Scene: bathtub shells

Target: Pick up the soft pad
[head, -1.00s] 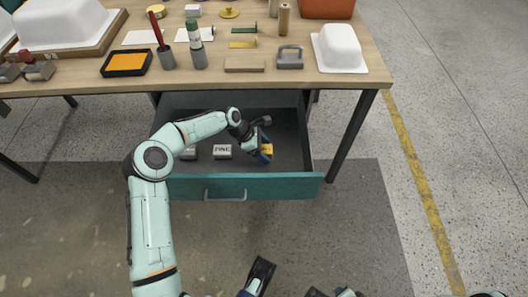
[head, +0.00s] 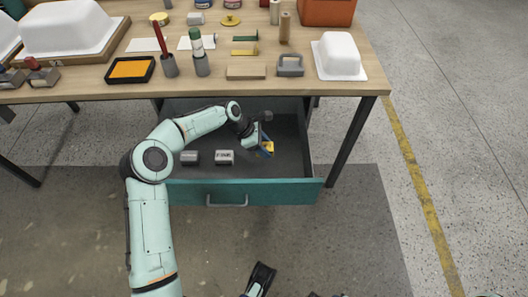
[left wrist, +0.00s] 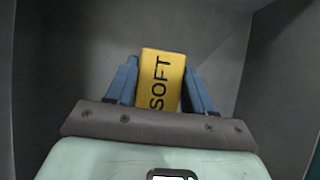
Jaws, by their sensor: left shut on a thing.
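The soft pad (left wrist: 160,82) is a yellow block with SOFT in dark letters. In the left wrist view it sits between the two blue fingers of my left gripper (left wrist: 160,88), which is shut on it. In the head view my left gripper (head: 264,146) reaches into the open drawer from the left, and a yellow part of the soft pad (head: 269,149) shows at its fingers. I cannot tell from these views how far the pad is above the drawer floor. A dark gripper (head: 260,279) at the bottom edge belongs to my right arm; its fingers are unclear.
The open drawer (head: 240,190) has a teal front with a handle. Inside are a grey block marked FINE (head: 224,157) and another grey block (head: 190,157). The wooden table (head: 210,90) above carries an orange-filled tray, white shells and tools.

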